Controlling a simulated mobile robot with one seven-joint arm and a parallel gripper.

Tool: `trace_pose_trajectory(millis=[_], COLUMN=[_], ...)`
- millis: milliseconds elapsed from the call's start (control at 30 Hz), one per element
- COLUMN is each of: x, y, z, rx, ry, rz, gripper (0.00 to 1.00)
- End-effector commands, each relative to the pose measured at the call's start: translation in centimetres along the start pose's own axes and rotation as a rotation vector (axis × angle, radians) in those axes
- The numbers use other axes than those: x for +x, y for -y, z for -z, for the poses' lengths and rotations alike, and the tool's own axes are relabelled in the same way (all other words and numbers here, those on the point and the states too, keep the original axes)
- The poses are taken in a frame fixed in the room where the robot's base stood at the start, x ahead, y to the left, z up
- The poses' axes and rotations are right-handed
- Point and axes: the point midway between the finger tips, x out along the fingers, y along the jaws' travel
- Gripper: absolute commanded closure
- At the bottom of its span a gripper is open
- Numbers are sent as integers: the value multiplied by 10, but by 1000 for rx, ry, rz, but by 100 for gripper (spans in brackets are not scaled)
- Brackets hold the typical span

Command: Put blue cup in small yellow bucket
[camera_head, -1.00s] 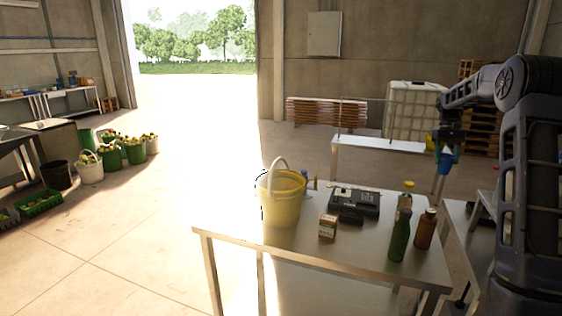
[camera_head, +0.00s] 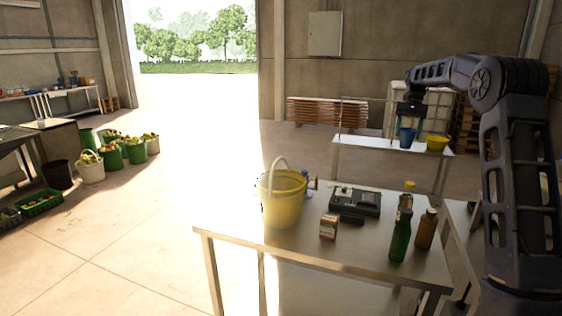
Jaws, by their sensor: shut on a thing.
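The yellow bucket (camera_head: 283,205) stands upright on the near metal table, its pale handle raised. The blue cup (camera_head: 407,137) hangs under my gripper (camera_head: 408,124), which is shut on it. In the picture the cup appears in front of the back white table, up and to the right of the bucket and well apart from it. The gripper's fingertips are small and partly hidden. A yellow bowl-like container (camera_head: 437,143) is on the back table, just right of the cup in the picture.
On the near table (camera_head: 300,258) are a black device (camera_head: 355,202), a small box (camera_head: 328,227), a green bottle (camera_head: 400,235) and a brown bottle (camera_head: 426,229). These stand right of the bucket. Several filled buckets sit on the floor at left.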

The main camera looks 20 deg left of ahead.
Motion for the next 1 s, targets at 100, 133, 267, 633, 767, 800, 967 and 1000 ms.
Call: trace_pose_trajectory(millis=[100,133,267,633,767,800,967,1000], x=[5,6,11,29,36,38,47,49], y=[42,51,94,209,246,258,300,310], z=[-12,-16,-32,-91,-116,-124,-158,-166], rx=[113,145,281,673,809,851,1013,1051], ry=[-1,0,-1,-1,-2,-3,-2,-3], rz=[37,47,89,212,254,268,318,331], gripper=[64,64,64,64,64,64,64,64])
